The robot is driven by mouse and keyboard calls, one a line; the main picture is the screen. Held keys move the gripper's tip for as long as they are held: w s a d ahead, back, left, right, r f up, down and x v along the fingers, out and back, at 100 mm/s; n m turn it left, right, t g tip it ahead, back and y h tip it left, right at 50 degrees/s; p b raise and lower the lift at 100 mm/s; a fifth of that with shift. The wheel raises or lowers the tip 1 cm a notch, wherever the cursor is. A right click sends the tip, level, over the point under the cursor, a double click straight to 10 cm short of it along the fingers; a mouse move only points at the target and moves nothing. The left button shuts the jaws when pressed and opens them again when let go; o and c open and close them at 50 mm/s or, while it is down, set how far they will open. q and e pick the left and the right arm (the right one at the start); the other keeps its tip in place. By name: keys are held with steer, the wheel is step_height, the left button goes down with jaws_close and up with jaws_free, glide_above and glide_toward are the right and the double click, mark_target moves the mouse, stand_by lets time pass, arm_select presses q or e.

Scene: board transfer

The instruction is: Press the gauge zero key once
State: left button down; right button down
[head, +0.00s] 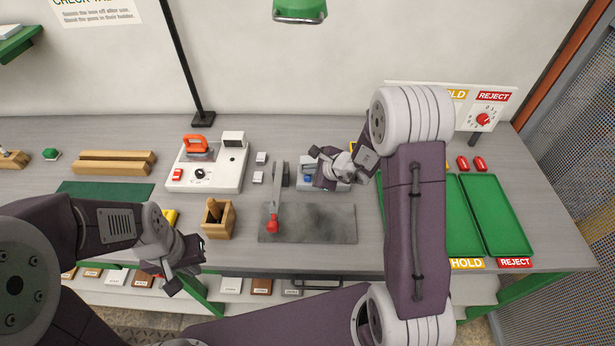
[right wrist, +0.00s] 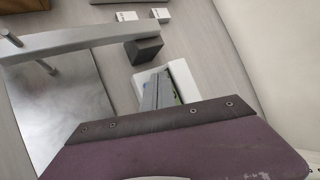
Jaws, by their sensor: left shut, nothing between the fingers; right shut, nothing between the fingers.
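A small white-and-grey box (head: 338,187), which looks like the gauge, stands on the bench right of a grey arm with a red tip. A blue patch (head: 308,179), possibly a key, shows on its left part. My right gripper (head: 318,168) is shut and empty over this box and hides much of its top. In the right wrist view the closed fingers (right wrist: 156,92) overlap the white box (right wrist: 186,80); I cannot tell whether they touch it. My left gripper (head: 184,277) is shut and empty at the front edge, left of the middle.
The grey arm (head: 279,190) reaches over a dark plate (head: 320,224). A white unit (head: 225,176) with an orange handle and a wooden holder (head: 219,221) stand to the left. Green trays (head: 495,207) lie at the right. My right forearm covers part of the bench there.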

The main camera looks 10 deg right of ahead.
steer(key=shift+r+p, duration=1.6)
steer(key=shift+r, duration=1)
steer(key=shift+f, duration=0.1)
steer(key=shift+a, duration=0.1)
step_height(320, 180, up, 5)
steer(key=n, duration=0.2)
glide_above(309, 179)
steer(key=a, duration=0.3)
steer(key=s+a+n+g+y, duration=0.25)
steer(key=s+a+n, duration=0.25)
steer(key=s+n, duration=0.5)
steer(key=s+d+f+n+g+h, duration=0.2)
steer(key=s+d+n+h, duration=0.1)
steer(key=s+d+n, duration=0.1)
steer(key=s+d+f+n+g+h, duration=0.2)
steer(key=s+d+n, duration=0.3)
steer(key=s, duration=0.4)
steer(key=shift+s+d+f+n+h, duration=0.15)
steer(key=shift+s+d+n+h, duration=0.15)
steer(key=shift+d+h, duration=0.4)
